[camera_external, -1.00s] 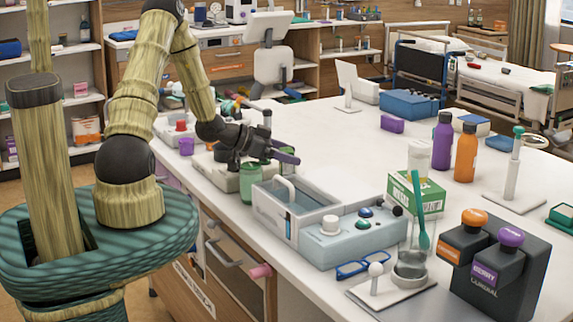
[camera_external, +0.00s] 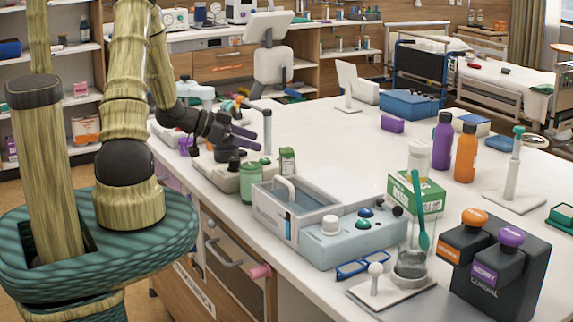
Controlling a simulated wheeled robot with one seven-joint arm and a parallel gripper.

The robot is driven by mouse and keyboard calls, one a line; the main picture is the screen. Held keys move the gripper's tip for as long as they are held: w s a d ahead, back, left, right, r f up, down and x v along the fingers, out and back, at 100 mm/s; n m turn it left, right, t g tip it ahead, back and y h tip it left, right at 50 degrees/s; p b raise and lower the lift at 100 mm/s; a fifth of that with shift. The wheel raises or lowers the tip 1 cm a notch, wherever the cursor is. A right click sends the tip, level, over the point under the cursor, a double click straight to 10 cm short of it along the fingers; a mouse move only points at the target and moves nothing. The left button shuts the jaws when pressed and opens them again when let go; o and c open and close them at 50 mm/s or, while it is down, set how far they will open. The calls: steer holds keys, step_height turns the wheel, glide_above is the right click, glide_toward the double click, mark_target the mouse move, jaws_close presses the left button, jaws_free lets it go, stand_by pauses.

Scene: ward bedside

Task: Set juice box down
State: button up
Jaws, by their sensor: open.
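A small green carton with a pale label, seemingly the juice box (camera_external: 287,161), stands upright on the white counter, just behind the grey-blue water-bath-like unit. My gripper (camera_external: 248,138) is to its left and a little higher in the picture, with its purple-tipped fingers apart and nothing between them. The fingers point right, toward the carton, and there is a gap between them and it. My wrist hides part of the counter behind it.
A green jar (camera_external: 250,183) and a grey device (camera_external: 222,172) stand close below my gripper. A grey post (camera_external: 267,132) rises just right of the fingers. The grey-blue unit (camera_external: 370,238) fills the front. The counter (camera_external: 335,150) is clear beyond the carton.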

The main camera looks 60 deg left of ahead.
steer(key=shift+v, duration=0.75)
steer(key=w+d+n+g+y, duration=0.2)
steer(key=w+d+g+y, duration=0.2)
steer(key=d+g+y, duration=0.15)
steer(key=s+d+r+n+g, duration=0.1)
steer(key=s+d+g, duration=0.1)
steer(key=s+d, duration=0.3)
steer(key=s+d+r+n+g, duration=0.1)
steer(key=s+d+g, duration=0.1)
steer(key=s+d, duration=0.4)
steer(key=d, duration=0.4)
steer(key=shift+d+r, duration=0.15)
steer(key=shift+d, duration=0.25)
steer(key=shift+r+g+h+p, duration=0.25)
steer(key=shift+r+p, duration=0.6)
